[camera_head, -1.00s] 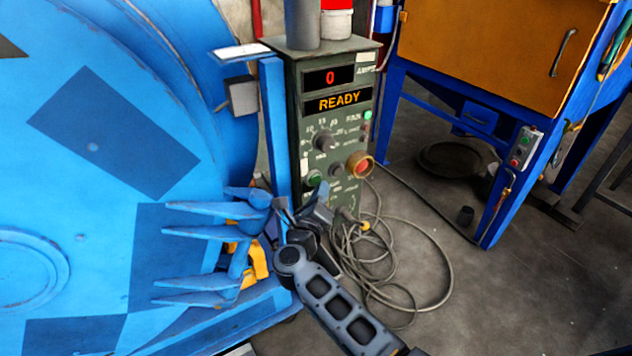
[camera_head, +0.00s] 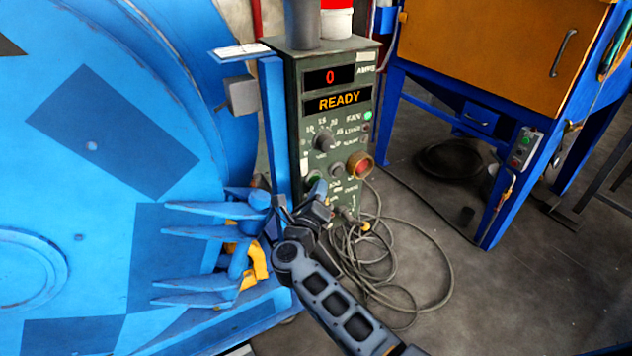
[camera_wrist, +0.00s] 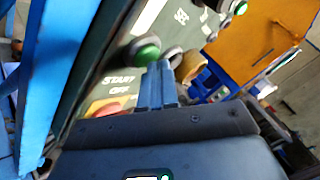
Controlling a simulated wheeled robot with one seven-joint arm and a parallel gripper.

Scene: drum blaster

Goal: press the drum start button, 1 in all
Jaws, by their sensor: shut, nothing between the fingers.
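The green start button (camera_head: 314,179) sits low on the left of the dark green control panel (camera_head: 292,110). In the wrist view the green button (camera_wrist: 146,52) shows in a dark ring, with a START label below it. My gripper (camera_head: 317,190) is shut and empty, its fingertips just below the button in the head view. In the wrist view my fingers (camera_wrist: 158,70) end close beside the button, to its right. I cannot tell whether they touch it. The panel display (camera_head: 339,102) reads READY, and the red display above it reads 0.
A red button in a yellowish collar (camera_head: 359,165) stands right of the start button. The large blue drum machine (camera_head: 95,230) and its blue post (camera_head: 274,130) crowd the left. Loose cables (camera_head: 395,250) lie on the floor. A blue-framed orange cabinet (camera_head: 490,50) stands right.

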